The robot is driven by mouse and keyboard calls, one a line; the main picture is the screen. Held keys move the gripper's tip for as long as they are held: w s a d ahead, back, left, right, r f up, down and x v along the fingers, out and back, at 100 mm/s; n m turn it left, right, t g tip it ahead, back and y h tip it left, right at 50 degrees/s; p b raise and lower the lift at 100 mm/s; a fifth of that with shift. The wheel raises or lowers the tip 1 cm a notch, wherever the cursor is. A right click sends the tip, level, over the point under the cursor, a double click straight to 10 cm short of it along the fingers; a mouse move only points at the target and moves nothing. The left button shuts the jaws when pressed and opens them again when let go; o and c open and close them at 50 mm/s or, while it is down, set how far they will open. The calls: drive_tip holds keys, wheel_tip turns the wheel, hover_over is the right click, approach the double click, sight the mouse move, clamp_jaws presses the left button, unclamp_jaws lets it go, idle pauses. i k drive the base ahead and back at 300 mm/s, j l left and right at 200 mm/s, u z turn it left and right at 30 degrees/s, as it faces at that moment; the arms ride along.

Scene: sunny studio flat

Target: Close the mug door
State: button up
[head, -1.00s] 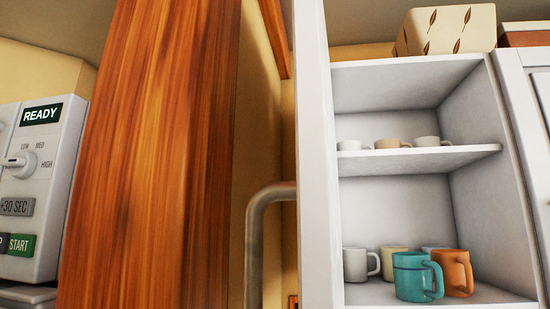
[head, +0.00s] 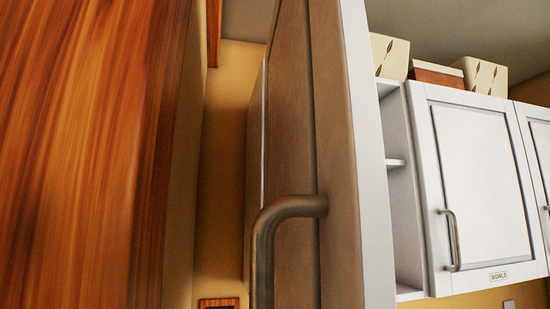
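The mug door (head: 312,130) stands open, close in front of me at the middle of the head view. I see its shaded outer face and its pale edge (head: 362,150). Its bent metal handle (head: 285,212) sticks out to the left near the bottom of the picture. Behind the door's edge, a narrow strip of the open cupboard (head: 403,190) shows, with part of a shelf. The mugs are hidden behind the door. My gripper is not in view.
A large wooden panel (head: 85,150) fills the left, with a gap of yellow wall (head: 222,170) between it and the door. Right of the open cupboard is a shut door labelled BOWLS (head: 485,185). Boxes (head: 437,77) stand on top of the cupboards.

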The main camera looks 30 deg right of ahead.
sight(321, 235)
drive_tip(key=k+j+u, duration=0.2)
drive_tip(key=u, duration=0.2)
drive_tip(key=k+j+u, duration=0.1)
drive_tip(key=j+u, duration=0.25)
drive_tip(key=j, duration=0.15)
drive_tip(key=k+j+u, duration=0.1)
drive_tip(key=j+u, duration=0.3)
